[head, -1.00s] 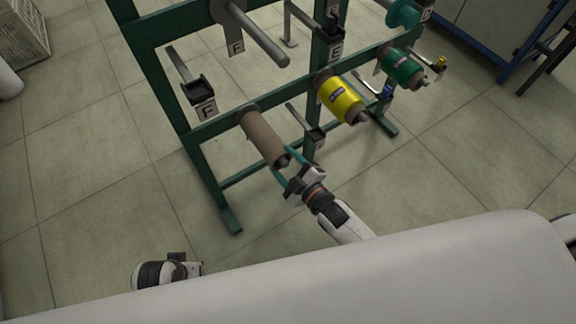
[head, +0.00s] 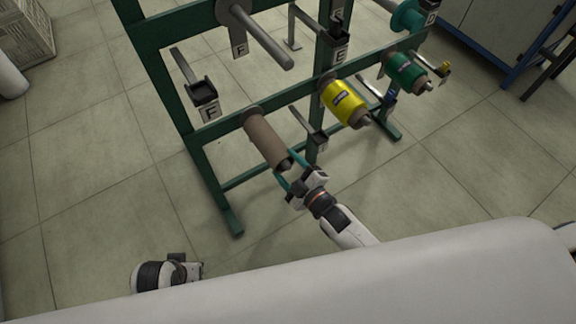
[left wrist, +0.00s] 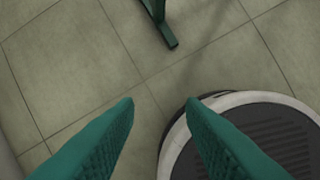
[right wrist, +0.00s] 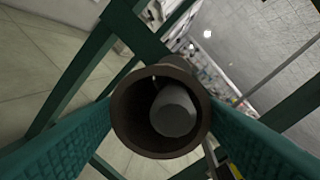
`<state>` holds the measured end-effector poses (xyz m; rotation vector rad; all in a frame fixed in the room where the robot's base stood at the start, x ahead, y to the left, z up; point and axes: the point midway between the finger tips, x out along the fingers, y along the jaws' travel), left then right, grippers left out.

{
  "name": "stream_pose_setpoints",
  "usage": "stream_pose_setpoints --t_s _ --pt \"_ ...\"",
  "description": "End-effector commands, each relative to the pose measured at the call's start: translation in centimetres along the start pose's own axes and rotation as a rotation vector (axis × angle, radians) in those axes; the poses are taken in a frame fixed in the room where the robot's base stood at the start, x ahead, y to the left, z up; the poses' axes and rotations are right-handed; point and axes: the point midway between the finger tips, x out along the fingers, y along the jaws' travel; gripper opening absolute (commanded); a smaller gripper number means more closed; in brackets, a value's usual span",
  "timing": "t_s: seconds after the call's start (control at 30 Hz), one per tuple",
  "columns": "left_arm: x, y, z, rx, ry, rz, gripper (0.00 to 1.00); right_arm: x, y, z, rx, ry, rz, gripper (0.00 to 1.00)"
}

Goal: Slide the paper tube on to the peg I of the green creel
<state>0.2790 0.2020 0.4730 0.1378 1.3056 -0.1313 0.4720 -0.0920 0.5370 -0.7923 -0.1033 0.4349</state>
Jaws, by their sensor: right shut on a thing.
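The brown paper tube (head: 266,140) sits around a peg on the lower rail of the green creel (head: 222,120), its far end close to the rail. In the right wrist view I look into the open end of the paper tube (right wrist: 122,118), and the grey peg end (right wrist: 173,112) shows inside it. My right gripper (head: 289,169) is shut on the tube's near end, one teal finger on each side. My left gripper (left wrist: 160,103) is open and empty, low over the floor. The tag for this peg is not clearly readable.
A yellow bobbin (head: 343,103) and a green bobbin (head: 407,74) sit on pegs to the right. A bare peg (head: 262,42) is above the tube. Small dark brackets (head: 203,92) stick out from the frame. The floor in front is clear.

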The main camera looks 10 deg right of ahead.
Motion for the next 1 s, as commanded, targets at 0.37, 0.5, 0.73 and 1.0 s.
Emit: stream_pose_setpoints --t_s 0.37,0.5,0.73,1.0 --pt "0.1 0.0 -0.1 0.0 0.001 0.0 0.36 -0.1 0.1 -0.1 0.0 0.002 0.003 0.87" --pt "0.0 0.0 0.0 0.0 -0.001 0.0 0.36 -0.3 0.1 -0.1 0.0 0.003 0.003 0.87" --pt "2.1 0.1 -0.7 0.004 0.014 0.001 0.36 -3.8 0.1 -0.1 0.0 0.006 0.007 0.87" --pt "4.7 -0.2 -2.1 0.005 0.029 -0.003 0.36 -9.4 0.1 0.0 0.0 0.005 0.005 0.87"
